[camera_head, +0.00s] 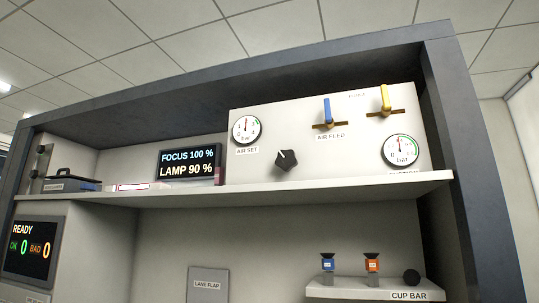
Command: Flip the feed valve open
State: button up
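The feed valve is a blue lever (327,110) on the white panel (355,150) on the upper shelf. The lever stands upright above a brown crosspiece, over the label AIR FEED. Whether upright is open or shut cannot be read from the picture. My gripper is not in view.
A yellow lever (385,98) stands upright to the right of the blue one. Two round gauges (246,129) (401,151) and a black knob (287,159) share the panel. A display (188,163) stands left. The shelf edge (240,193) runs below. Dark posts (470,150) frame the shelf.

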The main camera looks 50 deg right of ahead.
aim_at(329, 122)
jog(key=i+j, duration=0.7)
jog(key=i, duration=0.1)
